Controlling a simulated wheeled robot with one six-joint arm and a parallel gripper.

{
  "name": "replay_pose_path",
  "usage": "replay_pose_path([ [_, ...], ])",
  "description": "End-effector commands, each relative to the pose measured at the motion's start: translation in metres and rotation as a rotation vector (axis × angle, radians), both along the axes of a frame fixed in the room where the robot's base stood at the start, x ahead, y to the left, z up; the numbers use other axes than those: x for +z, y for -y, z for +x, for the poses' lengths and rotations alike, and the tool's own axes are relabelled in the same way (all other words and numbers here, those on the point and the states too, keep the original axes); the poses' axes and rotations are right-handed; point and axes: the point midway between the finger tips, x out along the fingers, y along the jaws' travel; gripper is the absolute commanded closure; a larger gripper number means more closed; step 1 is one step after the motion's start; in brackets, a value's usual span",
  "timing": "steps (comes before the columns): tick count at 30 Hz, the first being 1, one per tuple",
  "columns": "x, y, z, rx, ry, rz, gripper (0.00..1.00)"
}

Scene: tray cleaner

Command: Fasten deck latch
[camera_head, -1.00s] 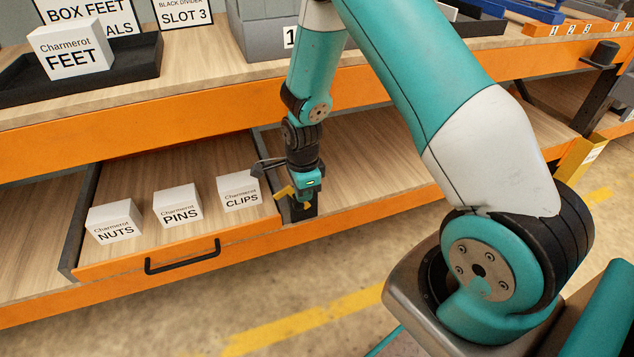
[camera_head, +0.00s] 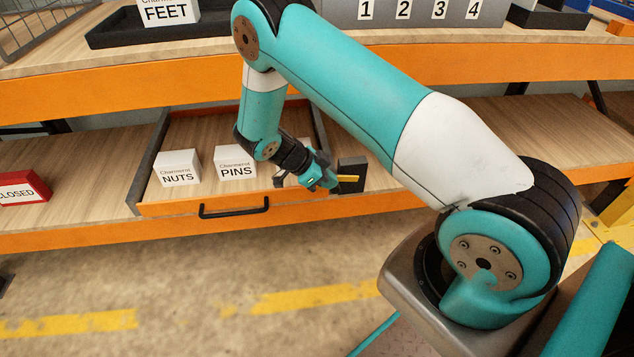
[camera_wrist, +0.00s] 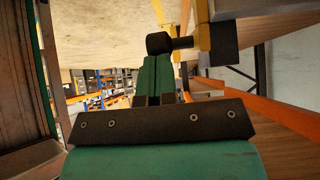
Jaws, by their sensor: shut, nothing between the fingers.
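In the head view the latch is a dark upright block (camera_head: 352,172) with a yellow bar (camera_head: 348,178) across it, just right of the drawer. My gripper (camera_head: 326,181) is beside it on its left, tilted down to the right. In the wrist view my gripper's green fingers (camera_wrist: 157,68) are together and empty. A black knob (camera_wrist: 160,43) on a short shaft shows just beyond the fingertips, with yellow parts (camera_wrist: 201,14) and a dark block (camera_wrist: 223,43) to its right. Whether the fingers touch the knob, I cannot tell.
The drawer (camera_head: 150,208) has a black handle (camera_head: 234,208) and holds white NUTS (camera_head: 177,167) and PINS (camera_head: 235,162) boxes. A red-framed CLOSED sign (camera_head: 24,187) is at the far left. A numbered grey block (camera_head: 420,12) stands on the upper shelf. Floor in front is clear.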

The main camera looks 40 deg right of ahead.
Motion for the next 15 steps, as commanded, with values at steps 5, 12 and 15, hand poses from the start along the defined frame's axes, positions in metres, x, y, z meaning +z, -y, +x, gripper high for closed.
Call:
replay_pose_path([
  [5, -0.0092, 0.0028, -0.0007, -0.009, 0.001, 0.002, 1.00],
  [12, -0.0133, 0.0033, -0.0009, -0.012, 0.002, 0.002, 1.00],
  [15, -0.0138, 0.0034, -0.0010, -0.013, 0.002, 0.002, 1.00],
])
